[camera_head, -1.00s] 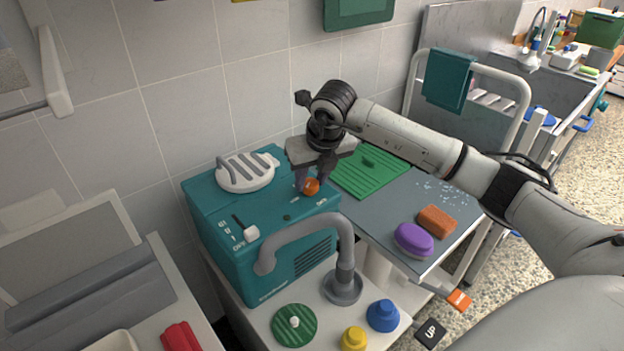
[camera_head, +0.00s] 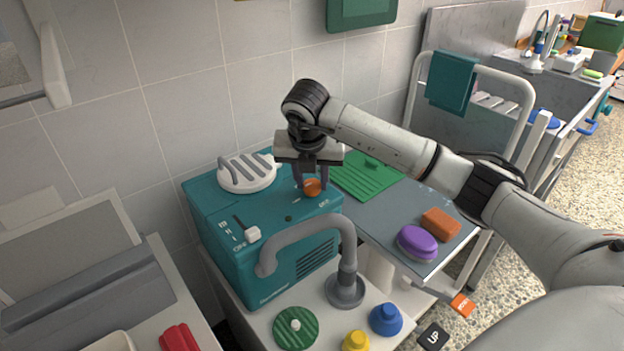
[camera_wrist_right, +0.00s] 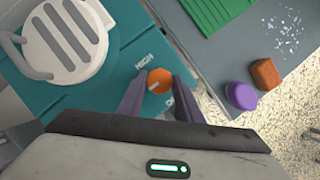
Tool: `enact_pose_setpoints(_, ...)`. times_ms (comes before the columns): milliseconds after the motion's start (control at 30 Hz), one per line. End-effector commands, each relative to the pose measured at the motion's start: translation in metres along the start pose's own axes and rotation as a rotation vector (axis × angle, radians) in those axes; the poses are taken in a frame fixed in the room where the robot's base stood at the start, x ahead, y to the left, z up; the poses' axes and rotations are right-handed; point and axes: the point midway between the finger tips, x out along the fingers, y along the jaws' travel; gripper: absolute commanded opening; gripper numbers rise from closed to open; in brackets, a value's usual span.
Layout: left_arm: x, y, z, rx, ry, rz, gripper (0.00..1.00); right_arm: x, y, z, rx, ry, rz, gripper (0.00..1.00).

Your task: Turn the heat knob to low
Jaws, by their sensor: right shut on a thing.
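The orange heat knob (camera_head: 312,187) sits on top of the teal dryer box (camera_head: 225,262), at its right end. My right gripper (camera_head: 311,184) reaches down from above and is shut on the knob, one finger on each side. In the right wrist view the knob (camera_wrist_right: 159,81) shows between the fingertips, with a pale pointer line on its face. The label HIGH is readable beside it, and another label is partly hidden by a finger. A low label cannot be made out. My left gripper is not in view.
A white slatted vent (camera_head: 247,176) and a white-tipped lever (camera_head: 252,234) are on the same box. A grey hose nozzle (camera_head: 346,285) stands in front. A green mat (camera_head: 366,178), purple brush (camera_head: 417,243) and orange block (camera_head: 441,224) lie on the grey table to the right.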

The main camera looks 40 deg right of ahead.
Motion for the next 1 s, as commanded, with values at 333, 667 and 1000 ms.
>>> enact_pose_setpoints(333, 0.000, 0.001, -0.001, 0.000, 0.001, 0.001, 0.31, 0.000, 0.000, 0.000, 0.000, 0.001, 0.000, 0.37)
enact_pose_setpoints(667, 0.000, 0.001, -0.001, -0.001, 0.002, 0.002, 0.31, 0.000, 0.000, 0.000, 0.000, 0.000, 0.000, 0.51)
enact_pose_setpoints(1000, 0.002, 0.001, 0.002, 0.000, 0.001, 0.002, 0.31, -0.043, 0.001, 0.001, -0.001, -0.004, 0.005, 0.51)
